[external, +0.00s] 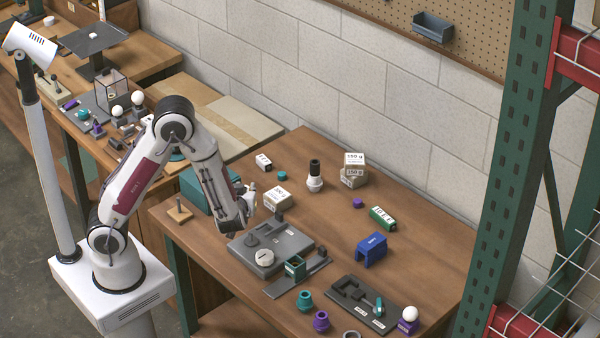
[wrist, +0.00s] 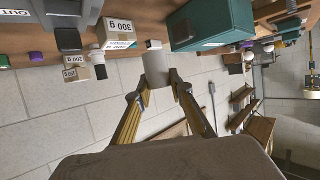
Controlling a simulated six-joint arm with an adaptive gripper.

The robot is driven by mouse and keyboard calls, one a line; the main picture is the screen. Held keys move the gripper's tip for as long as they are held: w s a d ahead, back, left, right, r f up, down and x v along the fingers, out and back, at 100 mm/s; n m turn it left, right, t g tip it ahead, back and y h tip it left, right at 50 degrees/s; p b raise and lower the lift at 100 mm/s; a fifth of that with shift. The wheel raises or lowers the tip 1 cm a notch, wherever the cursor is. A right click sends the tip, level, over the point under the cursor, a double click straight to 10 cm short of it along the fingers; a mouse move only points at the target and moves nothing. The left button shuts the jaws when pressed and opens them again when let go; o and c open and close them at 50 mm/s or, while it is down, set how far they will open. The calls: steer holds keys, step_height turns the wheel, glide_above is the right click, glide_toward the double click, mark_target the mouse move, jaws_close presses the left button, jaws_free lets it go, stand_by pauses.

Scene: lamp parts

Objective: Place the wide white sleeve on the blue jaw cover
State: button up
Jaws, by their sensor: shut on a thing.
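My gripper (wrist: 158,80) is shut on the wide white sleeve (wrist: 157,66), which sits between the fingertips in the wrist view. In the external view my gripper (external: 246,205) is over the back-left part of the table, left of the white weight box, and the pale sleeve is small and partly hidden there. The blue jaw cover (external: 371,249) stands on the right half of the table, well away from my gripper and apart from the sleeve. I cannot make out the cover in the wrist view.
A grey fixture plate (external: 290,238) with a white round part lies between gripper and cover. A white box (external: 277,199), a black-and-white lamp socket (external: 315,178) and stacked boxes (external: 354,170) stand behind. A dark tray (external: 362,303) lies in front of the cover. A teal box (wrist: 210,22) is near.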

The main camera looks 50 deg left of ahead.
steer(key=w+d+r+m+t+h, duration=0.3)
steer(key=w+d+m+h, duration=0.2)
steer(key=w+d, duration=0.95)
step_height(320, 180, up, 4)
steer(key=m+h, duration=0.8)
steer(key=h, duration=0.1)
glide_above(373, 241)
steer(key=shift+a+r, duration=0.1)
steer(key=shift+f, duration=3.15)
steer(key=shift+f, duration=1.85)
steer(key=shift+f, duration=0.1)
